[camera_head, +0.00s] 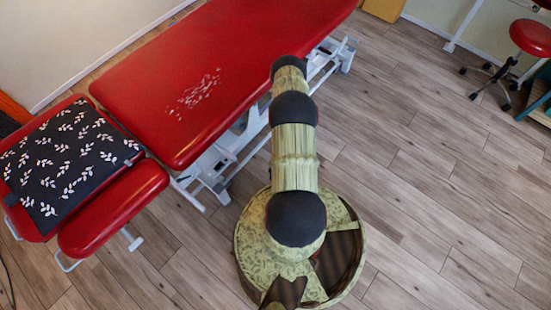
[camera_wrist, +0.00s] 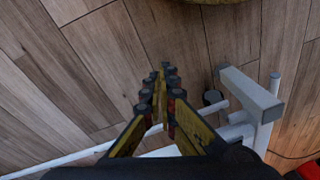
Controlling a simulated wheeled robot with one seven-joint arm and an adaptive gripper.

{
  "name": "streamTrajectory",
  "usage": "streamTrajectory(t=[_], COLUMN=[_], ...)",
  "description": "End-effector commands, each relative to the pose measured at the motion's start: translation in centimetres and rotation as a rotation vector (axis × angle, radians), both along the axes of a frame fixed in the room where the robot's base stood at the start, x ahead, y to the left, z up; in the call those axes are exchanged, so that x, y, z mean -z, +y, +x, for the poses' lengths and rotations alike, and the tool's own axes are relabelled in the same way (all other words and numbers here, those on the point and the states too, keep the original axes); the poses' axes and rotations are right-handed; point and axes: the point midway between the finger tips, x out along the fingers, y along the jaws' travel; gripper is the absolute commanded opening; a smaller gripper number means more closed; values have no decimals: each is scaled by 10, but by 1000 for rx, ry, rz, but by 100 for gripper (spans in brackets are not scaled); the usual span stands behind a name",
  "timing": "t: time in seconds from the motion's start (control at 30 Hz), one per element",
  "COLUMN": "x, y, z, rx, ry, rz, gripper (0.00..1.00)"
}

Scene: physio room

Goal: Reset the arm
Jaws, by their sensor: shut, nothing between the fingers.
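My gripper (camera_wrist: 164,82) shows in the wrist view with its two yellow and black fingers together and nothing between them. It points down over the wooden floor, beside a white metal frame (camera_wrist: 248,92). In the head view my arm (camera_head: 293,155) reaches from my base up to the right edge of the red treatment table (camera_head: 225,60). The gripper itself is hidden there behind the arm.
The table's white undercarriage (camera_head: 205,172) stands close to my arm. A red headrest section (camera_head: 112,207) with a dark leaf-patterned cloth (camera_head: 65,165) is at the left. A red stool (camera_head: 531,37) stands far right. The wooden floor (camera_head: 430,180) between is clear.

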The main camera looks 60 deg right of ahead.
Motion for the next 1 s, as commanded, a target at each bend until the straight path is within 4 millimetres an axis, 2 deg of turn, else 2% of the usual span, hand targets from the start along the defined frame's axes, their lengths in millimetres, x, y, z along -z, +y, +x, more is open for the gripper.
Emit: streamTrajectory(t=[0.47,0.57,0.67,0.87,0.93,1.0], x=[0,1,1,-12,-32,-55], y=[0,3,12,58,63,60], z=[0,-5,-20,-72,-86,-90], rx=[0,0,9,46,69,86], ry=[-1,17,75,247,312,359], rz=[0,11,42,162,195,211], gripper=[0,0,0,0,0,0])
